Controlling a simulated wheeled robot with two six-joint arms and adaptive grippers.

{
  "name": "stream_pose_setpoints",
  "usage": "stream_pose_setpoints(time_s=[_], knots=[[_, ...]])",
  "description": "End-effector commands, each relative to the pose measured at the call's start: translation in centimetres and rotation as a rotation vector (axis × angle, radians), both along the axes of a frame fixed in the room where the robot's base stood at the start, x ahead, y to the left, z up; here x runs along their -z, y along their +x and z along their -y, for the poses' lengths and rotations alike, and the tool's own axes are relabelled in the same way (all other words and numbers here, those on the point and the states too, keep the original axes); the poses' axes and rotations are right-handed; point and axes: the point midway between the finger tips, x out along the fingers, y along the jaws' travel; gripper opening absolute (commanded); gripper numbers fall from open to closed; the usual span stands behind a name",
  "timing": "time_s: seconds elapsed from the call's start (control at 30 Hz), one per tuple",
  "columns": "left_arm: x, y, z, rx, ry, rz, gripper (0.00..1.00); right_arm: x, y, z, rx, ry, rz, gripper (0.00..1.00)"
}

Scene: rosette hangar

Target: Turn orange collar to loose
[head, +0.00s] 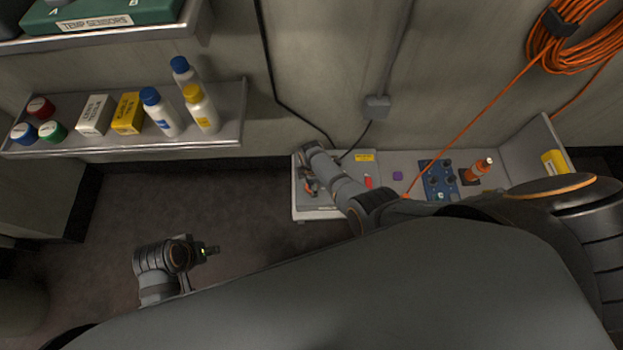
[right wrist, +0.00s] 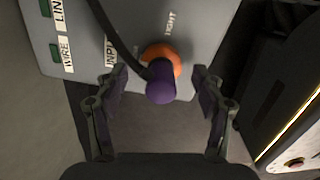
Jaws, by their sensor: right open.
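The orange collar (right wrist: 160,56) is a ring on a grey panel (right wrist: 205,25) in the right wrist view. A purple plug (right wrist: 161,90) sticks out from it toward the camera and hides part of the ring. A black cable (right wrist: 108,32) passes at its left. A label by the collar appears to read "TIGHT", partly unclear. My right gripper (right wrist: 160,79) is open, one finger on each side of the collar and plug, with visible gaps. In the head view my right arm reaches the bench's left end, hiding the collar. My left gripper (head: 209,250) is over the floor, away from the bench; its jaws are unclear.
A shelf (head: 190,144) with bottles and boxes is at the left. An orange cord (head: 470,122) hangs down to the bench.

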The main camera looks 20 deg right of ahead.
Motion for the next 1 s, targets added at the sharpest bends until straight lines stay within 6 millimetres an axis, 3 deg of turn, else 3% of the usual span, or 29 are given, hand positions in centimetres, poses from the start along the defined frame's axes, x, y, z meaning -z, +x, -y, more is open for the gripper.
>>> stream_pose_setpoints(time_s=[0.43,1.0], knots=[[0.1,-0.1,0.0,0.000,0.000,-0.003,0.40,-5.7,-0.1,-0.1,-0.001,0.002,0.001,0.69],[0.1,-0.2,0.0,0.000,0.000,-0.004,0.40,-6.2,-0.1,0.0,-0.001,0.001,0.000,0.69]])
